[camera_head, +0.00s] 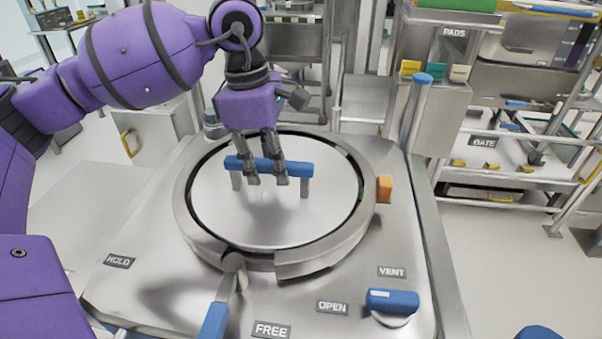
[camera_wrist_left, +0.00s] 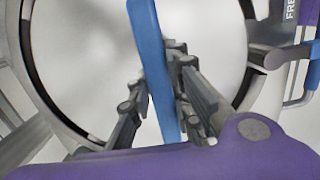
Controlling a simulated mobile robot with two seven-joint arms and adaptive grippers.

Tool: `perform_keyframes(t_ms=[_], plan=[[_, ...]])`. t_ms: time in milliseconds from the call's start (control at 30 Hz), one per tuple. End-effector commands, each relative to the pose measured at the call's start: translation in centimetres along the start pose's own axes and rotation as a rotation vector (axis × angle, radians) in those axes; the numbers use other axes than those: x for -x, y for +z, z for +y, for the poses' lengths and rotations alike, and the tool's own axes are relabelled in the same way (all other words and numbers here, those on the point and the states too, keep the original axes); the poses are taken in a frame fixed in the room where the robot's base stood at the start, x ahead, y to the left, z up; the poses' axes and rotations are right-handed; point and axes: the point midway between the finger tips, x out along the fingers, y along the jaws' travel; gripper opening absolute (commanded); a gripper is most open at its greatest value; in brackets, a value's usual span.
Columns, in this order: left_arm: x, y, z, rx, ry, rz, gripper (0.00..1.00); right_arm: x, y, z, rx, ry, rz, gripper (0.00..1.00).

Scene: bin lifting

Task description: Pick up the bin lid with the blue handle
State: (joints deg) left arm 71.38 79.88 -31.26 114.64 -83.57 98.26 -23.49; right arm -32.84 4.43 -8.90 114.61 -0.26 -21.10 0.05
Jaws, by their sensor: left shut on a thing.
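The bin lid (camera_head: 240,215) is a round, shiny metal disc inside a raised ring on the metal bench. Its blue bar handle (camera_head: 299,170) stands on two short posts across the lid's far half. My left gripper (camera_head: 266,180) reaches down from above and is shut on the handle left of its middle. In the left wrist view the blue handle (camera_wrist_left: 150,50) runs between the dark fingers, with the lid (camera_wrist_left: 85,60) behind it. A gap shows along the lid's right edge inside the ring. My right gripper is not in view.
A metal ring (camera_head: 190,225) surrounds the lid. A blue-handled lever (camera_head: 214,318) stands in front near the FREE label. A blue VENT knob (camera_head: 392,300) is front right, an orange block (camera_head: 384,188) at the ring's right, and a blue-topped post (camera_head: 415,110) behind.

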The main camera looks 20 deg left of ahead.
Motion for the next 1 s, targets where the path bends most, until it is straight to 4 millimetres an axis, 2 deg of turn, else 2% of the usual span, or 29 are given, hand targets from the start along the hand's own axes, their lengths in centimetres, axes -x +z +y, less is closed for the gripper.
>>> perform_keyframes(t_ms=[567,667,867,1000], plan=[[0.6,0.1,0.1,0.001,0.005,-0.003,0.00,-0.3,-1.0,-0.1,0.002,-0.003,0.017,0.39],[1.3,0.2,0.2,0.001,0.008,-0.004,0.00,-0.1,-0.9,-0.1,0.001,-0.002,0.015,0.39],[4.0,0.6,0.2,0.000,0.010,-0.005,0.00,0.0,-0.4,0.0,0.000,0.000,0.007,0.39],[6.0,0.9,-1.7,-0.003,0.009,-0.003,0.00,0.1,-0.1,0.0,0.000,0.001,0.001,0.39]])
